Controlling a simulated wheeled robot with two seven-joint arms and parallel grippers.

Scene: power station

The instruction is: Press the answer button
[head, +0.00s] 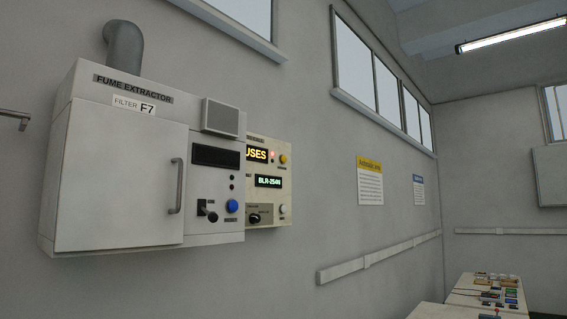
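A beige panel (269,143) is on the wall, partly hidden behind the right side of the fume extractor. It has a display ending in "USES" (257,154), a red light (272,156), a yellow button (283,159), a display reading "BLR-254N" (268,182), a black knob (254,218) and a white button (282,209). The small labels are too small to read, so I cannot tell which is the answer button. The extractor also carries a blue button (232,206). Neither gripper is in view.
The fume extractor (115,190) juts from the wall, with a door handle (177,186), a dark display (215,156) and a black lever (208,212). Posters (369,180) and a wall rail (380,257) are beyond.

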